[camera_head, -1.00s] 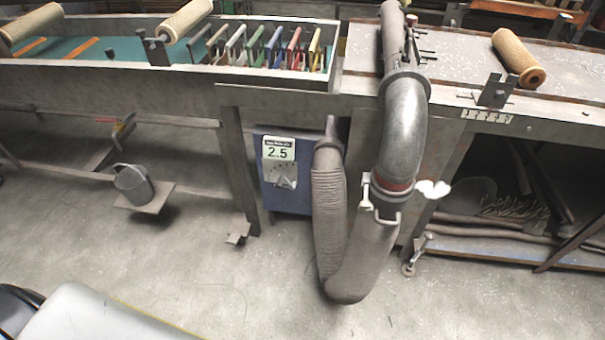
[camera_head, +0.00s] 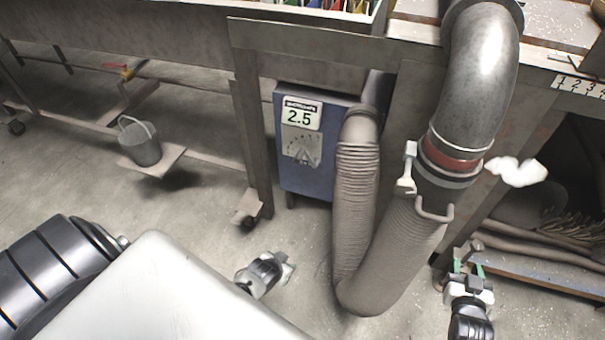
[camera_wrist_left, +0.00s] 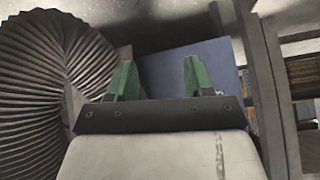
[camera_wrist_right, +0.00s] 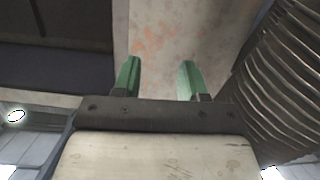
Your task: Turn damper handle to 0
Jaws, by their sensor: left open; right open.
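A grey metal duct (camera_head: 484,70) curves down to a red band (camera_head: 450,157) and joins a ribbed hose (camera_head: 395,240). A pale lever (camera_head: 407,168) sits at the band's left and a white, wing-shaped piece (camera_head: 516,172) at its right; I cannot tell which is the damper handle. My right gripper (camera_head: 468,256) is open and empty, below and right of the band, apart from the hose. My left gripper (camera_head: 284,268) is low, left of the hose; its wrist view shows open, empty green fingers (camera_wrist_left: 158,78). The right wrist view shows green fingers (camera_wrist_right: 158,78) apart.
A blue box (camera_head: 305,165) with a 2.5 sign (camera_head: 301,114) and a dial stands behind the hose. A bench leg (camera_head: 252,135) and a bucket (camera_head: 140,142) are to the left. A low shelf (camera_head: 540,280) lies at right.

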